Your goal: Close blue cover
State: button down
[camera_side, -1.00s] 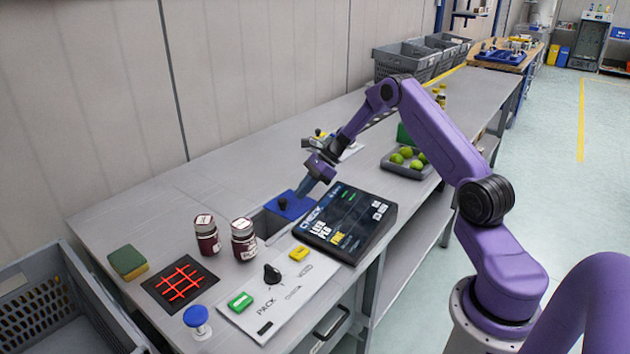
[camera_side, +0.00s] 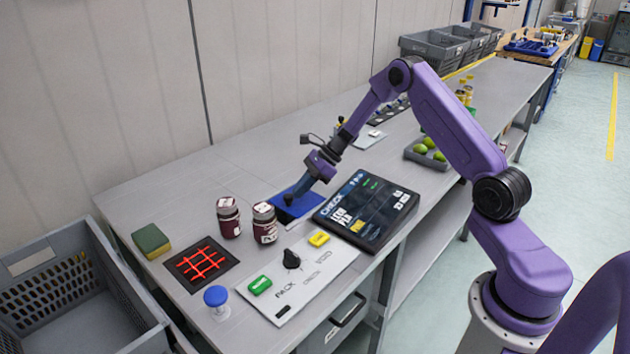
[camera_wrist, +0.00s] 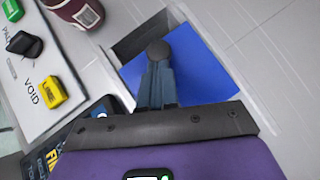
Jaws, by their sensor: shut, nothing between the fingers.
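The blue cover (camera_side: 301,206) is a flat panel in the bench top, between the dark jars and the tablet. It has a dark round knob (camera_side: 289,199). In the wrist view, the blue cover (camera_wrist: 205,72) lies beside a dark strip of open recess (camera_wrist: 137,37) on its upper left, so it covers the recess only partly. My gripper (camera_side: 304,191) is shut and points down at the cover. In the wrist view, its fingertips (camera_wrist: 158,68) are right at the knob (camera_wrist: 158,51) and appear to touch it; nothing is held between them.
Two dark jars (camera_side: 264,224) (camera_side: 229,217) stand left of the cover. A tablet (camera_side: 367,211) lies to its right. A panel with a green button (camera_side: 260,285), black dial (camera_side: 291,258) and yellow button (camera_side: 319,239) lies in front. Green fruit sits in a tray (camera_side: 428,159).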

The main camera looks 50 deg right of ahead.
aim_at(289, 212)
jog(key=a, duration=0.5)
jog(key=shift+a, duration=0.25)
jog(key=shift+a, duration=0.1)
jog(key=shift+s, duration=0.1)
